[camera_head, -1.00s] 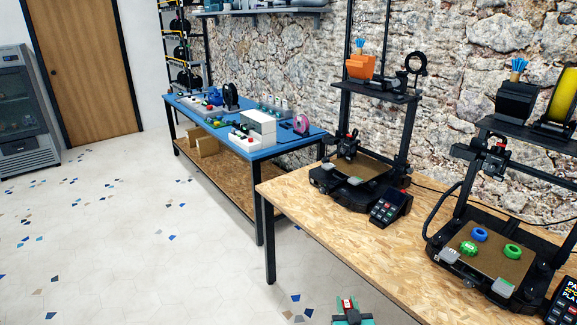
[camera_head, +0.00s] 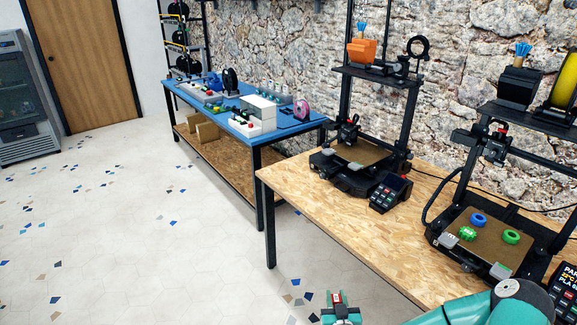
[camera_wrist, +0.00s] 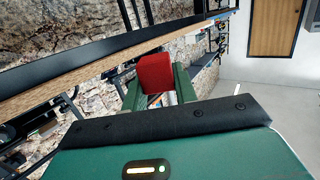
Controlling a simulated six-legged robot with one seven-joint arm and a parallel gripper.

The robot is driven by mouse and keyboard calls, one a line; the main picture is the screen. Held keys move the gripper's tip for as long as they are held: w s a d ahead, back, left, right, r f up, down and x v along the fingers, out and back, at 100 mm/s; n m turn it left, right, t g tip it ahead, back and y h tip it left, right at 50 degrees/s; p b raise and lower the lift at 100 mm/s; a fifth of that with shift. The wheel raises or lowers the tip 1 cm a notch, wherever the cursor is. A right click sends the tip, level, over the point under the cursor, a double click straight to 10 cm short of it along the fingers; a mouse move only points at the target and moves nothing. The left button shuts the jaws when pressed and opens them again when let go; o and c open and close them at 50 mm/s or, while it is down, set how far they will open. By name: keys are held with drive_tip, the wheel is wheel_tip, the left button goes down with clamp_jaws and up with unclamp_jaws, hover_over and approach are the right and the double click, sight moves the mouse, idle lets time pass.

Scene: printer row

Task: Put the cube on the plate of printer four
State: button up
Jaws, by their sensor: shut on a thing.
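My gripper (camera_wrist: 158,88) is shut on a red cube (camera_wrist: 154,72), held between its two green fingers in the wrist view. In the head view my gripper (camera_head: 340,309) is at the bottom edge, over the floor and left of the wooden table's front edge. Two printers show on that table. The nearer printer's plate (camera_head: 486,251) carries a blue ring, a green ring and a green gear-like piece. The farther printer's plate (camera_head: 362,152) looks bare. I cannot tell from any number which printer is four.
The wooden table (camera_head: 335,230) has clear board in front of the printers. Control screens (camera_head: 390,191) stand beside them. A blue workbench (camera_head: 228,120) with small items is farther back. Each printer's upright frame and print head rise around its plate. The floor at left is open.

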drive_tip(key=r, duration=0.1)
drive_tip(key=w+r, duration=0.1)
drive_tip(key=d+r, duration=0.1)
drive_tip(key=shift+w+r, duration=0.3)
drive_tip(key=shift+r, duration=0.1)
drive_tip(key=shift+f, duration=0.1)
